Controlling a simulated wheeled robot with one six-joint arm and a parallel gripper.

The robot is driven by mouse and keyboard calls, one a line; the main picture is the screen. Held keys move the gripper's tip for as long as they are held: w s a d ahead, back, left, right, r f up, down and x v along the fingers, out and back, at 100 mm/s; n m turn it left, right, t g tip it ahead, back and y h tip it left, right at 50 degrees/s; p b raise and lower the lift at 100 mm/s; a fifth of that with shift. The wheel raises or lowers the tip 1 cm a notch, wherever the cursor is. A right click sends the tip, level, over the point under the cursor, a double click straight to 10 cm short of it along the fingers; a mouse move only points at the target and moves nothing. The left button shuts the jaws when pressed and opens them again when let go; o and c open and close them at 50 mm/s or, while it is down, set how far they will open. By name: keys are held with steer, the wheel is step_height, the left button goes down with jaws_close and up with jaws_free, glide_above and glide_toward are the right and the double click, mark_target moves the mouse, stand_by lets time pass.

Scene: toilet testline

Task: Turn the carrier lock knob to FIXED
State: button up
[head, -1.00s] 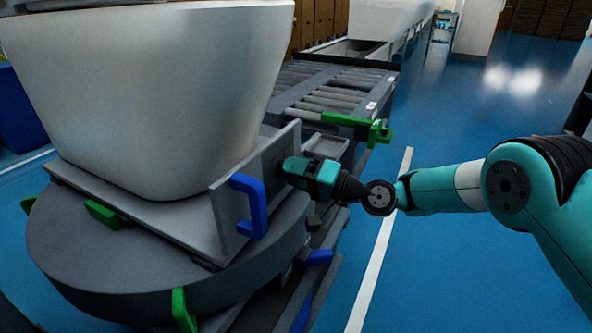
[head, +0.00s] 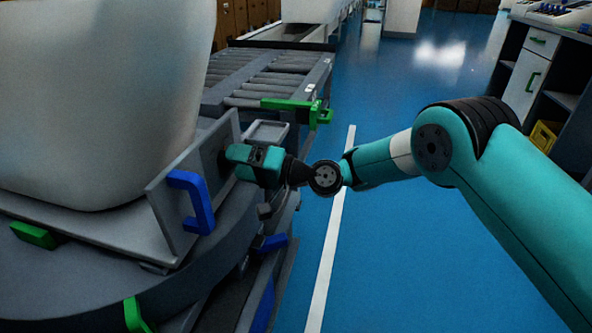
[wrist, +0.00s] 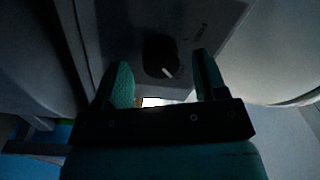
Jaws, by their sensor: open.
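The carrier lock knob (wrist: 160,55) is a dark round knob with a white pointer mark on a grey panel in the wrist view. The mark points toward the lower right of that picture. Faint lettering beside it is too small to read. My gripper (wrist: 161,62) is open, its two teal fingers on either side of the knob's place in the picture. Contact cannot be told. In the head view my gripper (head: 232,155) faces the carrier's grey upright plate (head: 170,205) from the right and hides the knob.
A large white toilet body (head: 100,110) sits on the carrier. A blue handle (head: 192,200) sticks out from the plate, left of my gripper. A green-edged roller conveyor (head: 265,75) lies behind. Blue floor (head: 400,250) is open on the right, before a cabinet (head: 540,80).

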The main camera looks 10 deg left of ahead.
steer(key=s+d+b, duration=0.1)
steer(key=d+b, duration=1.2)
steer(key=d, duration=0.3)
steer(key=shift+d+f+b, duration=0.3)
steer(key=shift+f+b, duration=0.05)
steer(key=shift+f, duration=0.05)
steer(key=shift+s+r, duration=0.1)
